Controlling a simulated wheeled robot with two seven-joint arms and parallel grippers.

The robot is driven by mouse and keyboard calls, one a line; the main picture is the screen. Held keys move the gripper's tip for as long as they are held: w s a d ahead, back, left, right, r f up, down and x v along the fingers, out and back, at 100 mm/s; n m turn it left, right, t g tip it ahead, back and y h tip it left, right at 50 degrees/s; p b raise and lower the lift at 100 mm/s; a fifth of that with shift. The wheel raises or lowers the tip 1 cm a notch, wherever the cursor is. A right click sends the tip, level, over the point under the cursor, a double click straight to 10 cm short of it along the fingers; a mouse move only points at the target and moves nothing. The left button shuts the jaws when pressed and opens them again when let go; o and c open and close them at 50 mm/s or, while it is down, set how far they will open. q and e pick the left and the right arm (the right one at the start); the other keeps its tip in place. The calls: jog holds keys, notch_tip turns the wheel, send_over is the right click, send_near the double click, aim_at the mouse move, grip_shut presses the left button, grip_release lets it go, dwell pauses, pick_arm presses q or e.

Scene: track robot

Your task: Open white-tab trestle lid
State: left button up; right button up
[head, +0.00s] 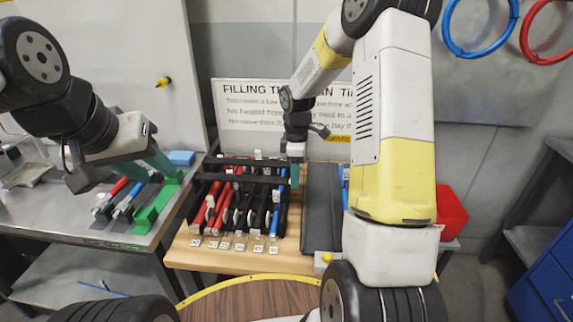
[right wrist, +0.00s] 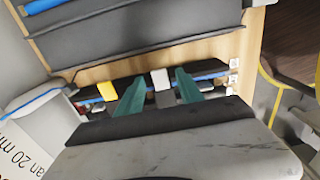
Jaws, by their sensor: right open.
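The rack of tools (head: 196,236) stands on the wooden table, with black bars across its back. My right gripper (head: 295,183) points down over the right end of these bars. In the right wrist view, its two teal fingers (right wrist: 160,76) are apart, with a white tab (right wrist: 160,79) between the tips. I cannot tell whether they touch it. A grey block shows just below the tab, and a yellow tab (right wrist: 107,91) is left of the fingers. My left gripper (head: 158,163) is above the metal side table at the left; its opening is unclear.
A dark padded case (head: 322,205) lies right of the rack. Red and blue tools and a green holder (head: 150,215) are on the left metal table. A sign (head: 240,115) stands behind the rack. A red bin (head: 452,213) is at the right.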

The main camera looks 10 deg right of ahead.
grip_shut()
dwell(1.4)
